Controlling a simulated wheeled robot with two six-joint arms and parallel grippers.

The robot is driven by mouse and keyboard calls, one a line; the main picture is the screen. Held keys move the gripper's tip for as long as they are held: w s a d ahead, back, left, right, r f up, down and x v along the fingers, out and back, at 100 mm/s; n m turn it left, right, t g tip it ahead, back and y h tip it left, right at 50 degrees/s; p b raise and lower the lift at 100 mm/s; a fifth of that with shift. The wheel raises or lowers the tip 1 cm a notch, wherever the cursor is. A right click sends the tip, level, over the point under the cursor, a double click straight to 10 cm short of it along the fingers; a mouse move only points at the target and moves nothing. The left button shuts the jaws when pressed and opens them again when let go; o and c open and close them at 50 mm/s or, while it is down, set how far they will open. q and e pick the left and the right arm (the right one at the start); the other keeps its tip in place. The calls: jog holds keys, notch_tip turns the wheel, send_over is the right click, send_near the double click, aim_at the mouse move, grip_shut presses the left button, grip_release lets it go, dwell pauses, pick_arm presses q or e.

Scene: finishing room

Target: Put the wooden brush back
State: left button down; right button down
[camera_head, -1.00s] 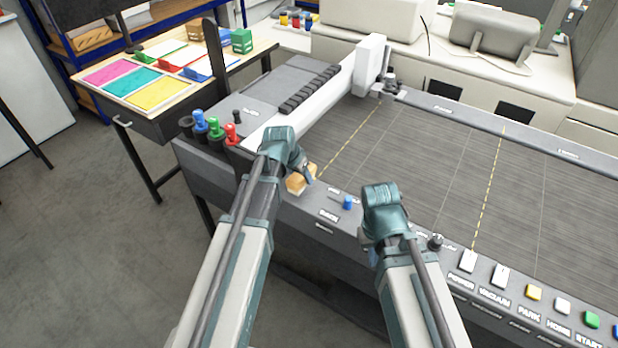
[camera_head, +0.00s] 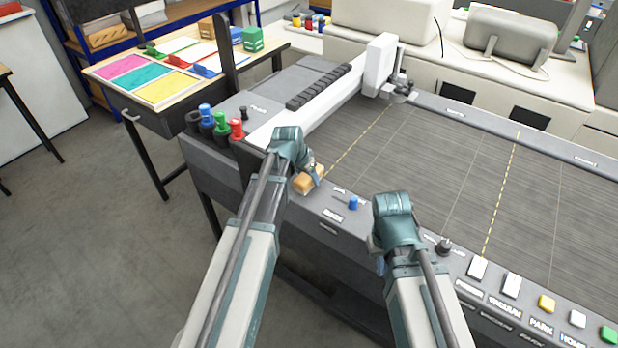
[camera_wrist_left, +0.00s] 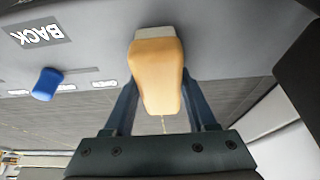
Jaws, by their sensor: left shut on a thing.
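The wooden brush (camera_head: 309,183) is orange-tan with a pale strip along one end, at the front rim of the cutting machine. It also shows in the left wrist view (camera_wrist_left: 158,75), between the two dark fingers. My left gripper (camera_wrist_left: 163,112) is shut on the brush; in the head view this gripper (camera_head: 308,172) partly hides it. I cannot tell whether the brush touches the rim. My right gripper (camera_head: 380,258) is over the front rim further right, its fingers mostly hidden by its wrist.
Several coloured tools (camera_head: 221,128) stand in holders at the left corner. The white gantry (camera_head: 335,95) lies behind. The dark bed (camera_head: 430,160) is clear.

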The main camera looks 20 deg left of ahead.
pick_arm(q)
jog(key=shift+c, duration=1)
grip_release()
jog(key=shift+f, duration=0.15)
jog(key=shift+r, duration=0.2)
jog(key=shift+s+r+p, duration=0.15)
jog(key=shift+r+p, duration=0.4)
jog(key=shift+p, duration=0.2)
jog(key=p+v, duration=1)
jog(key=v, duration=0.1)
jog(key=s+d+f+g+y, duration=0.1)
jog(key=s+d+g, duration=0.1)
jog(key=s+d, duration=0.5)
jog(key=s+d+g+y, duration=0.1)
jog(key=s+d+g, duration=0.1)
jog(key=s+d, duration=0.6)
jog(key=s, duration=0.4)
jog(key=shift+s+f+g+y, duration=0.25)
jog(key=shift+f+g+y, duration=0.05)
jog(key=shift+f+y, duration=0.1)
